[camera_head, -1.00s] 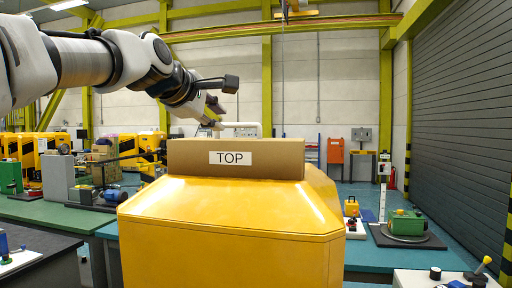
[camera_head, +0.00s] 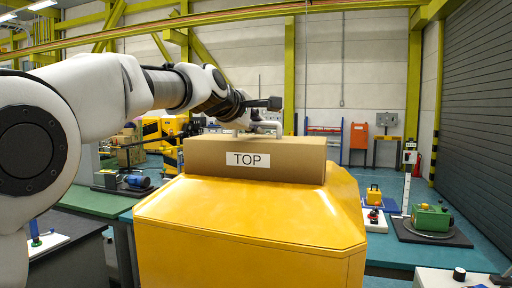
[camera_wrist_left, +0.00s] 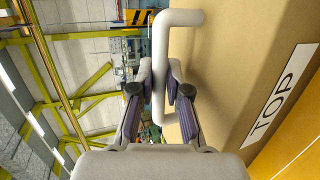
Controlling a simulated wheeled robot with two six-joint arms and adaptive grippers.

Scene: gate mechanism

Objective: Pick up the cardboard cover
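The cardboard cover (camera_head: 225,174) is a brown box shape with a white TOP label, sitting level on the yellow housing (camera_head: 250,217). A pale bent handle (camera_head: 268,125) rises behind its top edge. In the left wrist view the handle (camera_wrist_left: 161,55) passes between the two fingers of my left gripper (camera_wrist_left: 161,78), and the cover (camera_wrist_left: 225,70) lies to the right. The fingertips flank the bar closely. I cannot tell whether they press on it. In the head view the left gripper (camera_head: 243,122) is at the handle, partly hidden. My right gripper is not in view.
A green device (camera_head: 432,217) on a dark mat and a small yellow case (camera_head: 374,194) stand on the teal bench at right. A blue motor (camera_head: 137,181) lies on the left bench. A grey roller shutter (camera_head: 475,110) closes the right side.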

